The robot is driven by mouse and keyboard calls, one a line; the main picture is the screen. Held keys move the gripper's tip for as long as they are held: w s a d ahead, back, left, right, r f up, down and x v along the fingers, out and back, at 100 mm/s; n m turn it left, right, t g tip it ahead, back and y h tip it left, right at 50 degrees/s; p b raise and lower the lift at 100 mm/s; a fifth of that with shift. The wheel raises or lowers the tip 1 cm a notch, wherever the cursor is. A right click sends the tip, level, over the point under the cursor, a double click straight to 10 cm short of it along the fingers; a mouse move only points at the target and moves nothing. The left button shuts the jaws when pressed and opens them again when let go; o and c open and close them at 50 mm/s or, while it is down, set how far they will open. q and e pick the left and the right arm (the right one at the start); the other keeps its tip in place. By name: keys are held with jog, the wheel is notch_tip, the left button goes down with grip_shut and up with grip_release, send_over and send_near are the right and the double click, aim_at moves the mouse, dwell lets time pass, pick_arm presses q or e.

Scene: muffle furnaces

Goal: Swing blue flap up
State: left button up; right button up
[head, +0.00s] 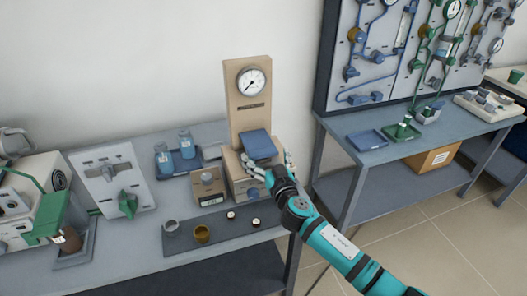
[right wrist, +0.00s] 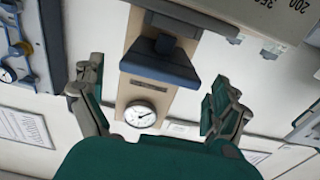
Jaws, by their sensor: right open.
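The blue flap (head: 259,144) sits on the front of a beige upright stand (head: 249,106) with a round gauge (head: 252,81) above it. In the right wrist view the flap (right wrist: 160,61) shows between my fingers, with the gauge (right wrist: 140,114) below it in the picture. My right gripper (head: 269,165) is open at the front of the stand, just below the flap in the head view. My left gripper is not in view.
A small beige box (head: 209,187) stands left of the stand. A blue tray with bottles (head: 179,161) is behind it. A dark mat (head: 220,234) with small pots lies in front. A panel with a green knob (head: 128,203) is further left. A second bench (head: 380,150) stands right.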

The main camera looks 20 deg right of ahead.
aim_at(258, 147)
jog(key=shift+w+a, duration=0.1)
jog(key=shift+w, duration=1.1)
jog(key=c, duration=1.5)
